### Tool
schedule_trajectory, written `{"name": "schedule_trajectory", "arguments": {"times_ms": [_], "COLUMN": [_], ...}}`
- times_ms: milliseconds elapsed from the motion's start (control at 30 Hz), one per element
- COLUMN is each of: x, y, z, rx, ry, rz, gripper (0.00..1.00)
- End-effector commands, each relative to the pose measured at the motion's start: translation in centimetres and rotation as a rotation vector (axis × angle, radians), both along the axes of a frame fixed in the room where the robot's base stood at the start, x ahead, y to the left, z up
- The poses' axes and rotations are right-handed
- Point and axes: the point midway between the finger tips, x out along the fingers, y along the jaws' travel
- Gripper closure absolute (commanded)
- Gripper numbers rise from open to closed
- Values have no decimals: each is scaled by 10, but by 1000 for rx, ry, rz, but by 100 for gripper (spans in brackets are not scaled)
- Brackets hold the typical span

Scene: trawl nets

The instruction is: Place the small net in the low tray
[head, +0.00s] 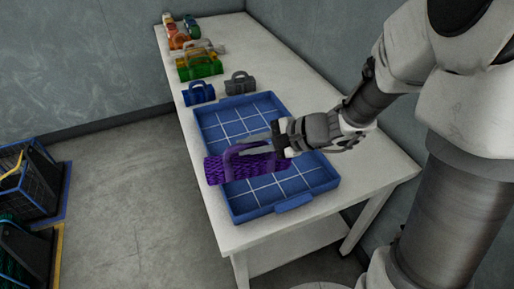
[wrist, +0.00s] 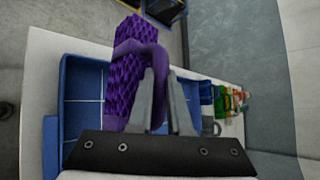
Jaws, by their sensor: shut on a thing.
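A purple net roll with a handle (head: 228,167) is held by my gripper (head: 276,143) over the blue low tray (head: 291,203). The gripper is shut on the net's handle. The net lies across the tray's left side, its left end reaching past the tray's left wall. I cannot tell whether it touches the tray. In the wrist view the purple net (wrist: 130,65) stands beyond the two fingers (wrist: 165,105), with the blue tray (wrist: 82,95) beneath. The tray has a white grid on its floor and holds nothing else that I can see.
Behind the tray on the white table (head: 232,40) stand a small blue net (head: 198,94), a small grey net (head: 240,84), a green net (head: 200,67) and several others. Dark crates (head: 32,185) stand on the floor at left. The table's right side is clear.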

Motion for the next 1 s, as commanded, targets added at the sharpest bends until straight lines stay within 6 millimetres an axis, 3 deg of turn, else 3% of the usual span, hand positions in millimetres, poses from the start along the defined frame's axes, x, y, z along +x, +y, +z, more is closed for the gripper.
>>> {"name": "schedule_trajectory", "arguments": {"times_ms": [100,233,700,1000], "x": [-16,-18,37,48], "y": [10,8,-66,-80], "z": [-1,-7,-63,-78], "rx": [1,0,0,1], "ry": [1,2,2,2], "rz": [89,125,126,126], "gripper": [100,100,100,100]}}
